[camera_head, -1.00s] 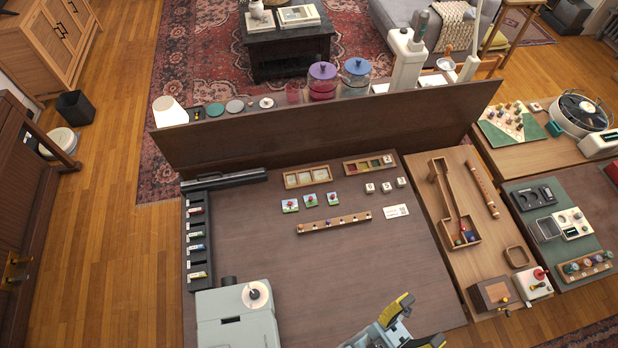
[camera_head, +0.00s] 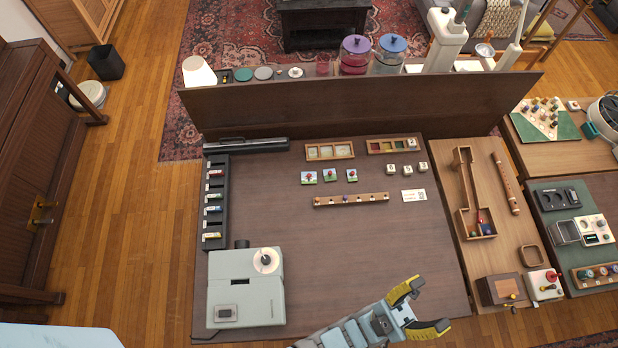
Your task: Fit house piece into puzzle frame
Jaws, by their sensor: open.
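Three small picture tiles (camera_head: 330,175) lie in a row on the brown table. They are too small to tell which one is the house piece. Behind them lies a wooden frame (camera_head: 330,158) with three pale compartments, which look empty. To its right is a second wooden frame (camera_head: 380,152) with coloured compartments and a white tile at its right end. I cannot tell for sure which is the puzzle frame. My gripper (camera_head: 437,304) is open and empty over the table's front right, well apart from tiles and frames.
Three white tiles (camera_head: 406,169), a pegged wooden strip (camera_head: 351,200) and a white card (camera_head: 414,196) lie nearby. A grey machine (camera_head: 245,290) stands front left, a black rack (camera_head: 214,205) at left. A tall board (camera_head: 350,108) closes the back. The table's middle is clear.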

